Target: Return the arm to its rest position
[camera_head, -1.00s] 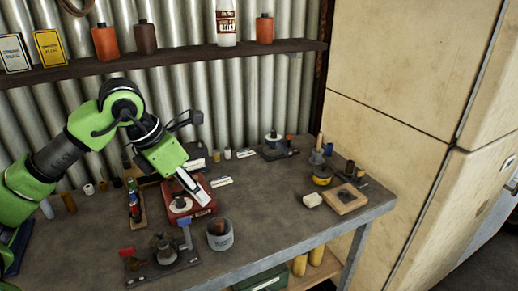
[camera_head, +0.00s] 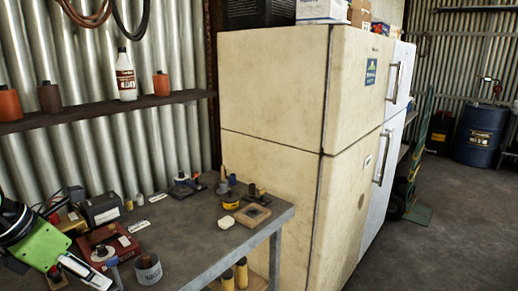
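My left arm, green with black joints, comes in at the lower left corner. Its gripper (camera_head: 88,273) points down to the right, low in the picture, in front of the red box (camera_head: 122,245) on the bench. The fingers show side-on as one pale strip, so I cannot tell whether they are open or shut. Nothing is visibly held. The rest of the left arm is cut off by the picture edge. My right gripper is not in view.
The workbench (camera_head: 205,235) holds a grey cup (camera_head: 148,270), a dark box (camera_head: 102,210), a wooden frame (camera_head: 252,215) and small items. A shelf (camera_head: 105,112) runs above. A cream fridge (camera_head: 270,100) stands right of the bench. Open floor (camera_head: 455,215) lies farther right.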

